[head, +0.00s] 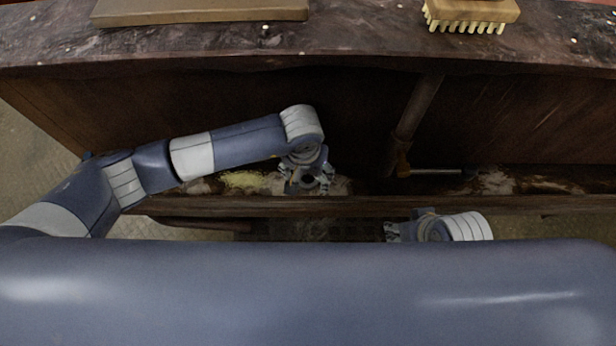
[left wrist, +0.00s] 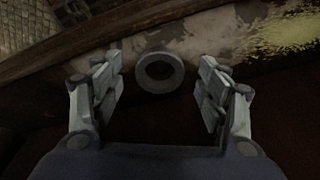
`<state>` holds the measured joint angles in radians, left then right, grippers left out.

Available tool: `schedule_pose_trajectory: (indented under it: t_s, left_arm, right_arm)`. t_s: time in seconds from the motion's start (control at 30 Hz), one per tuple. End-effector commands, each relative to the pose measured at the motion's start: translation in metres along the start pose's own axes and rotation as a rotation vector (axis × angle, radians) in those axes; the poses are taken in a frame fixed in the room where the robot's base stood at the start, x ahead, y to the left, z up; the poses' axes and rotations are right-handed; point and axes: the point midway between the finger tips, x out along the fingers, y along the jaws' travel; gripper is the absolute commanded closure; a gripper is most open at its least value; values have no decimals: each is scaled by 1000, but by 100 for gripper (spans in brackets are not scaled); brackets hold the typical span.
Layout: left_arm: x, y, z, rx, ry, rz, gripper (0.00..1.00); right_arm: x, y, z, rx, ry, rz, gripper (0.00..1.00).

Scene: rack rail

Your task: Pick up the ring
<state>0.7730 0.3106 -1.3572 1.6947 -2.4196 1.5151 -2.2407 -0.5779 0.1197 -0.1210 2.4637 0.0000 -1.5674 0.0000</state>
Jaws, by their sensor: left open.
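The ring is a dark grey, thick, flat ring (left wrist: 143,73). In the left wrist view it sits on the worn, stained wooden ledge, between and slightly beyond my fingertips. My left gripper (head: 309,183) is open over the low ledge in the head view, its fingers on either side of the ring. No finger visibly touches the ring. In the head view the ring is small and partly covered by the gripper. My right gripper (head: 393,232) shows only in part, low in the head view, and its fingers are not clear.
The low wooden ledge (head: 400,204) runs across under a dark bench. A slanted post (head: 418,112) and a thin metal rod (head: 437,171) are right of my left gripper. A brush (head: 471,12) and a board (head: 200,12) lie on the bench top.

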Motion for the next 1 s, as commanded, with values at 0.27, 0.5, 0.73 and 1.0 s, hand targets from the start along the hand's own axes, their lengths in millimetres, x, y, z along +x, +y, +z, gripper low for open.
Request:
schedule_pose_trajectory:
  t_s: [0.27,0.5,0.73,1.0]
  left_arm:
    - [4,0,0,0,1,1,32]
    - [4,0,0,0,0,1,80]
    - [4,0,0,0,0,1,80]
    - [-8,0,-2,1,2,-1,80]
  right_arm:
    - [-3,0,0,0,0,1,60]
    - [-3,0,0,0,0,1,60]
    - [-3,0,0,0,0,1,60]
    - [-3,0,-2,0,6,0,60]
